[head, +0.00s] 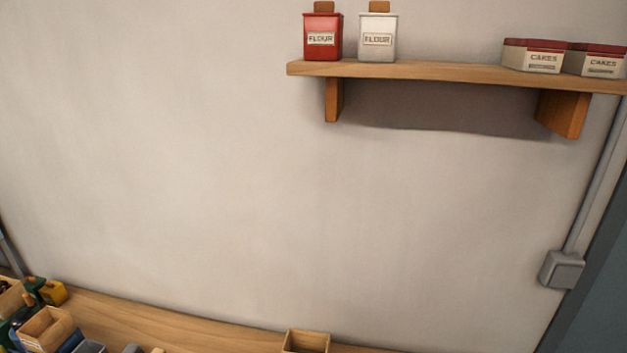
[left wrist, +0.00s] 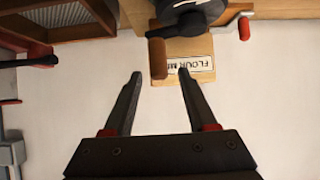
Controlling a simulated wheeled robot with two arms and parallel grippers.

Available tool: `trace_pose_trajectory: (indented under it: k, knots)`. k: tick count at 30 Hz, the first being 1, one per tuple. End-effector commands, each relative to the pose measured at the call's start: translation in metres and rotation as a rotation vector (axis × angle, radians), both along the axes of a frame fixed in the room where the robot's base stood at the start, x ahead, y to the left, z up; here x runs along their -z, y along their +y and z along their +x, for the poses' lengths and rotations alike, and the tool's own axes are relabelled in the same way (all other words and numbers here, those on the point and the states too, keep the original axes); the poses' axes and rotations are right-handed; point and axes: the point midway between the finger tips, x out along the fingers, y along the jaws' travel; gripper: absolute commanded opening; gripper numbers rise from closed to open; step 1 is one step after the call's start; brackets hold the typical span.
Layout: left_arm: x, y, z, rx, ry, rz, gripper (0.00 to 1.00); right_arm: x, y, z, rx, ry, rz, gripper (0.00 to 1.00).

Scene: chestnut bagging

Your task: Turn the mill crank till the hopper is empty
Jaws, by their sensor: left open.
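In the left wrist view my left gripper (left wrist: 159,75) is open, its two dark fingers pointing up the picture. A brown wooden handle (left wrist: 157,57), apparently the crank grip, shows between and just beyond the fingertips. I cannot tell whether they touch it. It joins a dark metal mill body (left wrist: 190,11), cut off by the top edge. Behind is a wooden block with a partly hidden label (left wrist: 194,64) reading "FLOUR MI". No hopper can be made out for certain, and its contents do not show. My right gripper is in neither view.
A red knob (left wrist: 244,28) on a metal arm sticks out right of the mill. A slatted wooden box (left wrist: 58,20) is at upper left. In the head view, a shelf (head: 450,72) holds tins, and a small wooden box (head: 306,341) stands on the worktop (head: 190,324).

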Motion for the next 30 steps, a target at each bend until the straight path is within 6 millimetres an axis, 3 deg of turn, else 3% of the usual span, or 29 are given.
trace_pose_trajectory:
  k: [28, 30]
  knots:
    - [0.019, 0.001, 0.000, -0.001, 0.000, 0.000, 0.57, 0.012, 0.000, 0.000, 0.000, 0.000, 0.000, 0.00]
    - [0.019, 0.000, 0.000, -0.001, 0.000, 0.000, 0.47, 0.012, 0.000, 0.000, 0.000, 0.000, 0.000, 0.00]
